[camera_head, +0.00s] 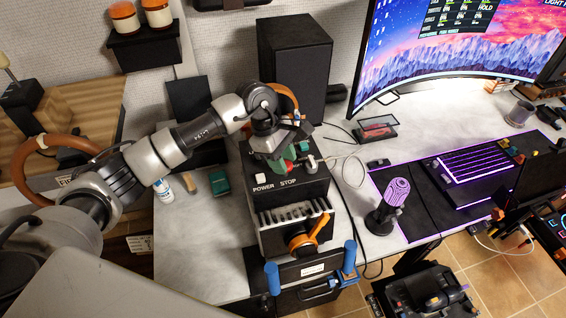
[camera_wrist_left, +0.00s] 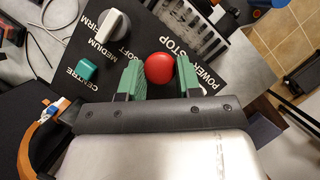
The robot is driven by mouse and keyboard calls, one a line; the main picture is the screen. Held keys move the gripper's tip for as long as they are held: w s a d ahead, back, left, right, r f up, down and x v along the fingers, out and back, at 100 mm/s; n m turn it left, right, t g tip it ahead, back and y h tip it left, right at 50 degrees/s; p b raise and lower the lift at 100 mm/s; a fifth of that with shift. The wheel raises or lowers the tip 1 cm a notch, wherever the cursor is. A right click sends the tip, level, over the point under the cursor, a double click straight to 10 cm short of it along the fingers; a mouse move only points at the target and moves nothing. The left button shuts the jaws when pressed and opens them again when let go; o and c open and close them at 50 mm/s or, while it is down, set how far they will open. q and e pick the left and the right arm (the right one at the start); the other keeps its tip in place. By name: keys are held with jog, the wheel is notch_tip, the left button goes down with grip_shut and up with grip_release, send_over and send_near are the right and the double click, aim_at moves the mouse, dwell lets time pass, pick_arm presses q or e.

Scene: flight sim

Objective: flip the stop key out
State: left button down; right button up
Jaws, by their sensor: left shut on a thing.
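The stop key is a round red knob (camera_wrist_left: 158,69) beside the STOP label in the left wrist view. In the head view it is mostly hidden by my left gripper, with a bit of red (camera_head: 290,165) showing. It sits on top of a black control box (camera_head: 318,190). My left gripper (camera_wrist_left: 159,76) has its green fingers on both sides of the red knob and is shut on it. In the head view my left gripper (camera_head: 284,162) reaches down onto the box top. My right gripper is not in view.
A white POWER button (camera_head: 260,179) is left of the STOP label. A teal button (camera_wrist_left: 86,69) and a grey dial (camera_wrist_left: 111,25) are close by on the panel. A black speaker (camera_head: 296,65) stands behind. An orange lever (camera_head: 305,238) is on the box front.

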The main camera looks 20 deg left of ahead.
pick_arm(q)
jog(key=shift+r, duration=0.45)
jog(key=c, duration=0.8)
grip_release()
jog(key=shift+o, duration=0.2)
jog(key=shift+w+a+r+b, duration=0.1)
jog(key=shift+a+r+b, duration=0.2)
jog(key=shift+r, duration=0.15)
jog(key=b+v, duration=0.3)
jog(key=v, duration=0.6)
jog(key=shift+r, duration=0.4)
